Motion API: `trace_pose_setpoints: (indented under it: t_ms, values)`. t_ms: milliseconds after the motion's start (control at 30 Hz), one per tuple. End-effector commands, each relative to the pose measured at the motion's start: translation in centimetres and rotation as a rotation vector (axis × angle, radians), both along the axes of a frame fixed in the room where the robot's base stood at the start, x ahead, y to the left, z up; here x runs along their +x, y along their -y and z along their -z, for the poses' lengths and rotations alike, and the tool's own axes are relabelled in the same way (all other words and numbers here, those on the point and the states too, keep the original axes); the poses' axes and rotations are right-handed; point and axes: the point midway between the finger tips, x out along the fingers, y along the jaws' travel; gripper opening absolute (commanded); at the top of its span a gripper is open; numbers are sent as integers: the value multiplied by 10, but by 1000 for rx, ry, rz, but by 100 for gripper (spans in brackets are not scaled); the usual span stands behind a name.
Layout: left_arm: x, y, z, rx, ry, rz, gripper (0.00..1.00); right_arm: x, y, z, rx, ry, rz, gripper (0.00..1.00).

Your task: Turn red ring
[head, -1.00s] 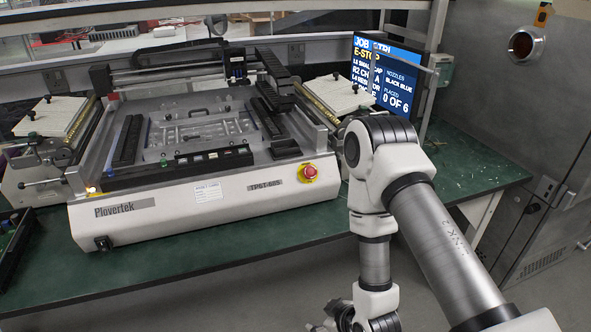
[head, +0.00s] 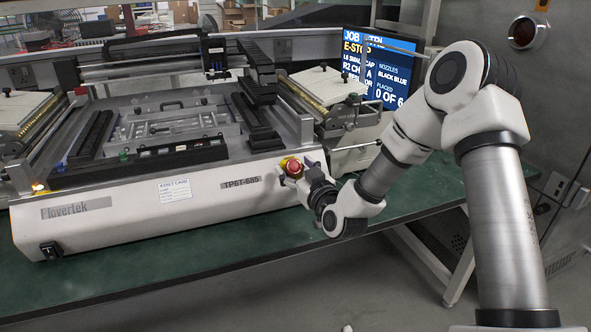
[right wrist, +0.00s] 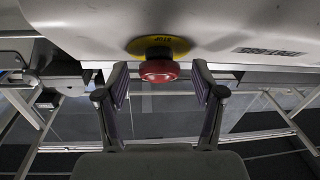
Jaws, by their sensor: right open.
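The red ring is the red emergency-stop knob (head: 293,168) on a yellow disc, at the right end of the white machine's front. In the right wrist view the red knob (right wrist: 159,71) sticks out from its yellow disc (right wrist: 160,47). My right gripper (head: 301,175) is at the knob in the head view. In the right wrist view its fingers (right wrist: 159,84) are open, one on each side of the knob, with a gap on both sides. The fingers do not grip it. My left gripper is not in view.
The white machine (head: 120,222) stands on a green bench (head: 250,262). A screen (head: 375,70) behind my right arm reads E-STOP and 0 OF 6. A feeder unit (head: 345,115) stands right of the machine. The bench front before the machine is clear.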

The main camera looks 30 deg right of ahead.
Motion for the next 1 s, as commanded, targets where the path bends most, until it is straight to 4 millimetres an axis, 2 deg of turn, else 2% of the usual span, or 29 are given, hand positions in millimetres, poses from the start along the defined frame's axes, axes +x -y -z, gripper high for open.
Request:
trace_pose_setpoints:
  t_ms: [167,200,267,300,367,733,1000]
  values:
    - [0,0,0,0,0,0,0,0,0,0,1,-1,0,68]
    - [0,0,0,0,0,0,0,0,0,0,0,-1,0,61]
    - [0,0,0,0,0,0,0,0,0,0,0,-1,0,40]
    - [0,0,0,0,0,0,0,0,0,1,0,-1,0,26]
    - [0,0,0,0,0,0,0,0,0,0,0,-1,0,8]
    - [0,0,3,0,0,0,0,0,0,1,19,5,18,7]
    - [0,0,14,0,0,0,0,1,-2,2,113,29,100,8]
